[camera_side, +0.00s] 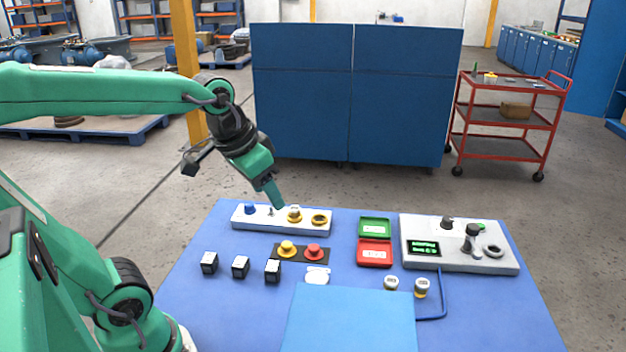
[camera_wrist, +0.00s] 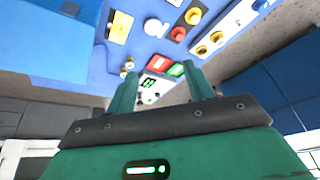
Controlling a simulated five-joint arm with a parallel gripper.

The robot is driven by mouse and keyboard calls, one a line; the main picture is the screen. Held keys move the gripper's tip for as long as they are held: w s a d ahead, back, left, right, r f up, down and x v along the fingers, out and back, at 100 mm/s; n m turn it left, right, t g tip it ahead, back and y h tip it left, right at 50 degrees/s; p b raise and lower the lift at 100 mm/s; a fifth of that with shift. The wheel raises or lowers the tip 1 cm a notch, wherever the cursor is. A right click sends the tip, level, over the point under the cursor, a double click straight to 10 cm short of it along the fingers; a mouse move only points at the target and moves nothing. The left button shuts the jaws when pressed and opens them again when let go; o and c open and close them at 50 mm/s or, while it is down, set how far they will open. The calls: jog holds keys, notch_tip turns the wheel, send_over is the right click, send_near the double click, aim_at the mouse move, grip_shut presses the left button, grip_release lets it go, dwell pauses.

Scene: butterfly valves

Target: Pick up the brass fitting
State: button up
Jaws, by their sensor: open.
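Two small round fittings stand on the blue mat at front right. The right one (camera_side: 421,287) has a pale top and a brass-coloured base; the left one (camera_side: 391,283) looks paler. Which is the brass fitting I cannot tell for sure. Both show small in the wrist view, left of the tray pair, one fitting (camera_wrist: 129,63) above the other. My gripper (camera_side: 277,203) is above the white panel (camera_side: 250,223), pointing down, well left of and behind both fittings. In the wrist view its fingers (camera_wrist: 160,88) are apart with nothing held between them.
The panel carries a blue knob, a brass-collared part (camera_side: 294,214) and a yellow ring (camera_side: 319,219). Green and red trays (camera_side: 374,252), a control box (camera_side: 460,262), black cubes (camera_side: 240,267) and a blue box (camera_side: 348,320) surround the fittings. A blue tube (camera_side: 443,300) lies right of them.

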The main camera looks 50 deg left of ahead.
jog(key=w+a+g, duration=0.1)
jog(key=w+a, duration=0.3)
jog(key=w, duration=0.2)
jog(key=g, duration=0.3)
send_near(295, 208)
jog(key=shift+w+a+f+g, duration=0.15)
jog(key=shift+a+f+g, duration=0.1)
jog(key=shift+f+g, duration=0.1)
jog(key=shift+f, duration=0.1)
jog(key=shift+f, duration=1.2)
jog(key=shift+f, duration=0.1)
jog(key=shift+f, duration=2.55)
